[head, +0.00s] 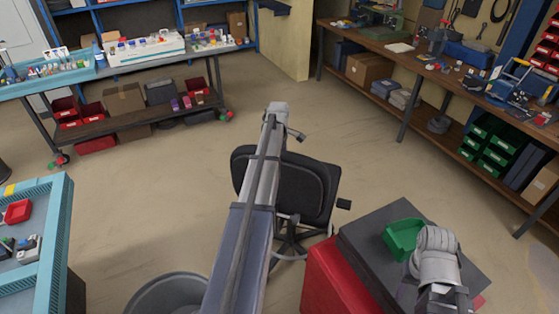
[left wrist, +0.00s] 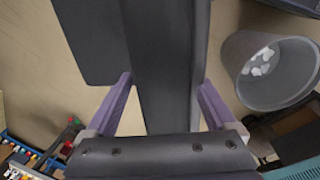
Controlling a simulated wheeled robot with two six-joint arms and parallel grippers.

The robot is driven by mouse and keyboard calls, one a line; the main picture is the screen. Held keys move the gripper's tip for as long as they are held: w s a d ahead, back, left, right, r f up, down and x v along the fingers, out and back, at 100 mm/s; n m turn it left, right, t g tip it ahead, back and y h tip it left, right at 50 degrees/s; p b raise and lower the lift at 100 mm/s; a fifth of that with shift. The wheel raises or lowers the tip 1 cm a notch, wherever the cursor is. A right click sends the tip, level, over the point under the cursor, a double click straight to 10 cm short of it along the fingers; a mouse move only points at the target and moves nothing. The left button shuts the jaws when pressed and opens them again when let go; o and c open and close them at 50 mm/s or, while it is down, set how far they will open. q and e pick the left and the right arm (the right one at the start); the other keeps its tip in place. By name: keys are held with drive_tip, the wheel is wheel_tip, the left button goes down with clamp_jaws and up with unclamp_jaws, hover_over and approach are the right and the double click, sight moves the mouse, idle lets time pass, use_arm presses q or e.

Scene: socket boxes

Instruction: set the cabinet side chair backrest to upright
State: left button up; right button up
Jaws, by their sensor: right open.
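The black side chair (head: 315,190) stands in the middle of the floor, with its backrest (head: 308,185) showing as a broad dark panel; its exact tilt is hard to tell.
A red and black box (head: 370,235) with a green bin (head: 402,238) stands right of the chair. A grey waste bin (head: 165,290) is at the front left, beside a turquoise table (head: 55,230). Workbenches line the back left and right. Floor left of the chair is clear.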

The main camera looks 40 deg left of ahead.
use_arm(q)
drive_tip(key=shift+o, duration=0.8)
drive_tip(key=shift+w+f, duration=0.1)
drive_tip(key=r+p, duration=0.5)
drive_tip(key=s+r+p, duration=0.1)
drive_tip(key=r+p, duration=0.2)
drive_tip(key=shift+d, duration=0.15)
drive_tip(key=shift+f, duration=0.1)
